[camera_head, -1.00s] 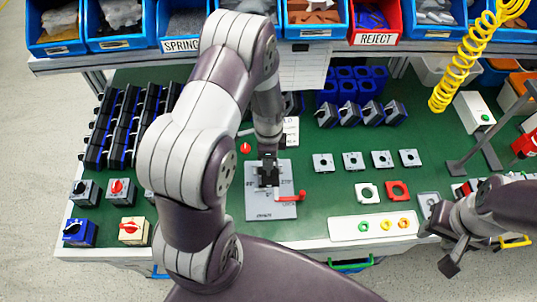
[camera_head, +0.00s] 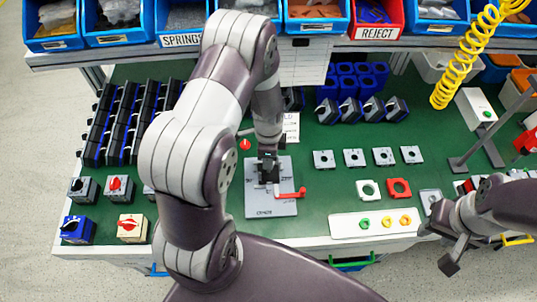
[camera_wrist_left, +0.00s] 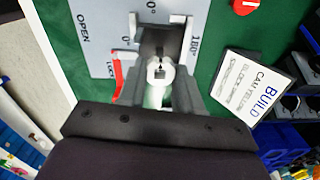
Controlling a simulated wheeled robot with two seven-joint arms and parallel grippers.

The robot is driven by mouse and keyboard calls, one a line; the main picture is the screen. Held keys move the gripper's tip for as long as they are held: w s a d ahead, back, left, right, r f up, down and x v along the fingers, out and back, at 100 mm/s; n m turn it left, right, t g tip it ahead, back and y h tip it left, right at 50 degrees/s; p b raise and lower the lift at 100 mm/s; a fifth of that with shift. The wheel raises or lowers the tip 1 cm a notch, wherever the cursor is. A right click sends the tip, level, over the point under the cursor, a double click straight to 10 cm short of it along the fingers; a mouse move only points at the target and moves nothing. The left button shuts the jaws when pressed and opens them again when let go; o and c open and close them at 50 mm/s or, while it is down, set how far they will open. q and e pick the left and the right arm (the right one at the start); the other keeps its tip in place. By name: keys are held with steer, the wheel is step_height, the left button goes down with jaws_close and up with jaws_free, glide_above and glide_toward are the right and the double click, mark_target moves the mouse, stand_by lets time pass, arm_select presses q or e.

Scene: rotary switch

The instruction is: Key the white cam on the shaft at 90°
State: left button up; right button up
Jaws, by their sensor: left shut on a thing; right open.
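The grey fixture plate (camera_head: 285,208) lies on the green bench with angle marks and a red lever (camera_head: 290,194). It also shows in the left wrist view (camera_wrist_left: 100,30), where "180°" and "OPEN" can be read. My left gripper (camera_head: 268,172) points down over the fixture. In the left wrist view its fingers (camera_wrist_left: 160,85) are shut on a small white part, the white cam (camera_wrist_left: 160,72), which has a dark opening in its middle. The cam is at the fixture's centre; I cannot tell how far it sits on the shaft, which is hidden. My right gripper (camera_head: 448,245) is open and empty at the bench's front right.
A white tray (camera_head: 345,229) with green and yellow rings lies right of the fixture. Several grey plates (camera_head: 354,157) stand behind it. A build card (camera_wrist_left: 250,88) lies beside the fixture. Switch boxes (camera_head: 82,190) stand at left; bins line the back.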

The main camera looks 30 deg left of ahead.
arm_select(q)
steer(key=shift+f, duration=0.25)
steer(key=o, duration=1.1)
step_height(320, 180, up, 13)
steer(key=b, duration=0.1)
steer(key=shift+s+d+r+n+t, duration=0.35)
steer(key=shift+s+d+n, duration=0.55)
steer(key=shift+s+n, duration=0.9)
steer(key=shift+s+d+r+n+t, duration=0.1)
steer(key=shift+s+d+r+n, duration=0.65)
steer(key=shift+n, duration=1.8)
steer(key=shift+s+d+r+n+t, duration=0.25)
steer(key=shift+s+d+n, duration=0.75)
steer(key=shift+s+n, duration=1)
